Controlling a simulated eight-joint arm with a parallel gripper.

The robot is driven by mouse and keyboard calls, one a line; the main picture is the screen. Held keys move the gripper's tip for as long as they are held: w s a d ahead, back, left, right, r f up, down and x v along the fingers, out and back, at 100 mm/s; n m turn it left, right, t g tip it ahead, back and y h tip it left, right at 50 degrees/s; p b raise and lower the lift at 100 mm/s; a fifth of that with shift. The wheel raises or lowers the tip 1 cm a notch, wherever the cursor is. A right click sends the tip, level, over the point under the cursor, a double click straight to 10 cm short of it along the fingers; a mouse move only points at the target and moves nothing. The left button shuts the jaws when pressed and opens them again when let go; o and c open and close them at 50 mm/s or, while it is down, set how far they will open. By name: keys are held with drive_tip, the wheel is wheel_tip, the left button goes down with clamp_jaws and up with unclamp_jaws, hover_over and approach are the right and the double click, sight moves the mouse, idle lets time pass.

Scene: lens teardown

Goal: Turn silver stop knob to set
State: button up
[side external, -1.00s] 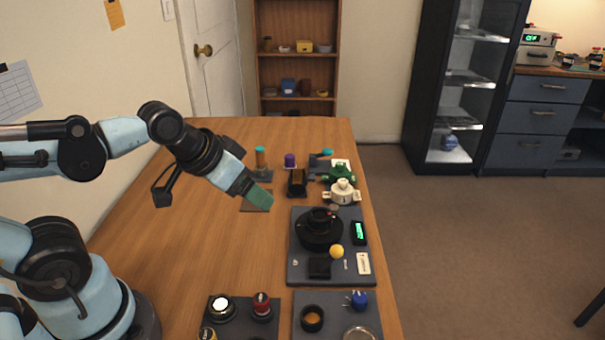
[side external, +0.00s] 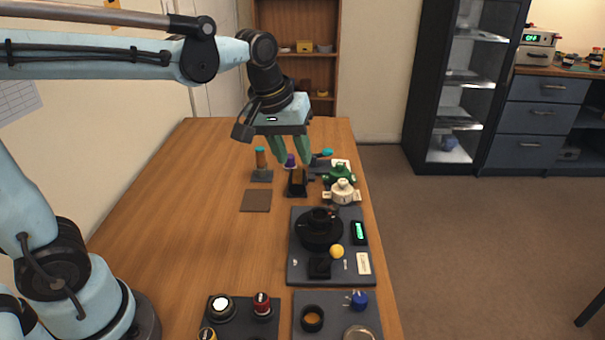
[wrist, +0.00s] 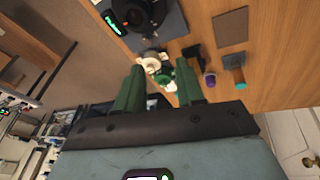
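My gripper (side external: 295,161) points down at the far end of the table, over or near a black holder (side external: 297,187). Its two green fingers are apart with nothing seen between them; they also show apart in the wrist view (wrist: 158,74). I cannot tell for sure which part is the silver stop knob. A pale-topped round knob (side external: 221,304) sits on the dark front-left panel, far from my gripper. A black round lens assembly (side external: 319,232) stands on a grey board (side external: 299,273) and shows partly in the wrist view (wrist: 138,12).
Cream (side external: 342,191) and green (side external: 340,172) parts stand close right of my gripper. A purple-topped part (side external: 290,160) and a teal-topped post (side external: 261,163) are nearby. A yellow ball (side external: 337,252) and green display (side external: 359,232) are on the board. The table's left-middle is clear.

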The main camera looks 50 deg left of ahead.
drive_tip(key=w+d+f+n+g, duration=0.1)
drive_tip(key=w+n+g, duration=0.15)
drive_tip(key=w, duration=0.35)
drive_tip(key=n+g, duration=0.1)
drive_tip(key=n, duration=0.3)
approach(334, 207)
wheel_tip(334, 207, down, 9)
drive_tip(key=shift+r, duration=0.1)
clamp_jaws()
